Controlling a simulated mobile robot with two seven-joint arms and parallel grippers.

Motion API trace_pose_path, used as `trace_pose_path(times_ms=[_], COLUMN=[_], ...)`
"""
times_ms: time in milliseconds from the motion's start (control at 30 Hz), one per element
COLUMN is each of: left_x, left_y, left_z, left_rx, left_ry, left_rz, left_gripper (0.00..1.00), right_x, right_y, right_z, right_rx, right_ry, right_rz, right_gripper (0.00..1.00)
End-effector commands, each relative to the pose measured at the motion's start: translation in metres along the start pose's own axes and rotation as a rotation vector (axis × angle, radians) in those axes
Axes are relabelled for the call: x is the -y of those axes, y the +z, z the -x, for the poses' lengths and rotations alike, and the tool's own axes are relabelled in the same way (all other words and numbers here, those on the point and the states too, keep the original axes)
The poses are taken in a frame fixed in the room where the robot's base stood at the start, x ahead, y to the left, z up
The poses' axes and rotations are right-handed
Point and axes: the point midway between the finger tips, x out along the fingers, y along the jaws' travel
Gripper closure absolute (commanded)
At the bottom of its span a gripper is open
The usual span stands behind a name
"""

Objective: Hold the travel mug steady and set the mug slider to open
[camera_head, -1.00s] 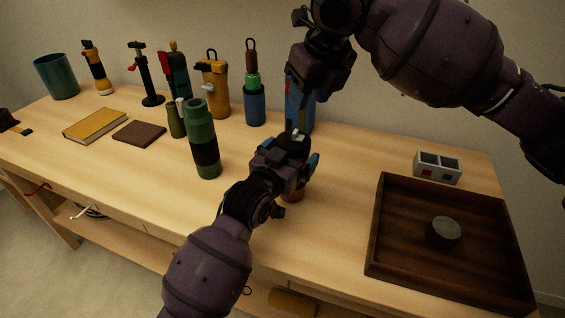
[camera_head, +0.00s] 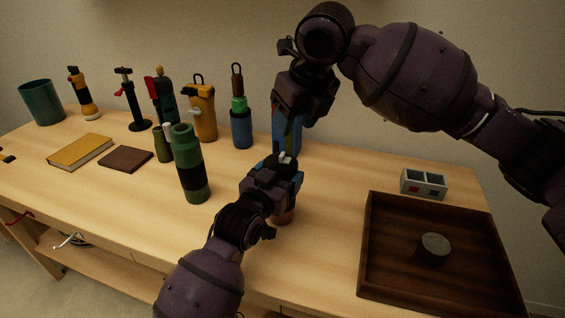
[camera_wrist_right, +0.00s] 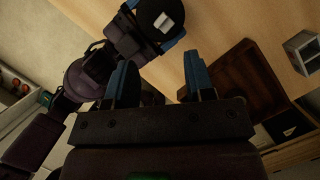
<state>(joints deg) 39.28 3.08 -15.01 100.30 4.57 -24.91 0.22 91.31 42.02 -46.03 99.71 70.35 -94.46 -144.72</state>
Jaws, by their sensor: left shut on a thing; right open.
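The travel mug has a black lid with a small white slider, seen in the right wrist view (camera_wrist_right: 163,20). The mug looks upright at the table's front. The slider's setting is unclear. My right gripper (camera_head: 292,112) is above and slightly behind the mug, pointing down. Its open, empty blue fingers (camera_wrist_right: 160,75) are apart from the lid.
A wooden tray (camera_head: 368,240) with a grey puck (camera_head: 433,248) and a two-slot holder (camera_head: 423,184) are right. A green-and-black bottle (camera_head: 190,165) stands left of the mug. Several bottles and a yellow book (camera_head: 80,152) are farther left.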

Motion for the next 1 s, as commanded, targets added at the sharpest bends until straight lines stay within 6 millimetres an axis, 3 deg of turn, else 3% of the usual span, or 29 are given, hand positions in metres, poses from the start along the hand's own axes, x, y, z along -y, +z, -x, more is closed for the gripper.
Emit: trace_pose_path(times_ms=[1000], left_x=[0.000], left_y=[0.000], left_z=[0.000], left_rx=[0.001], left_ry=[0.000], left_rz=[0.000], left_gripper=[0.52], right_x=[0.026], right_y=[0.009], right_z=[0.025], right_rx=[-0.143], right_ry=[0.143], right_rz=[-1.509], right_gripper=[0.51])
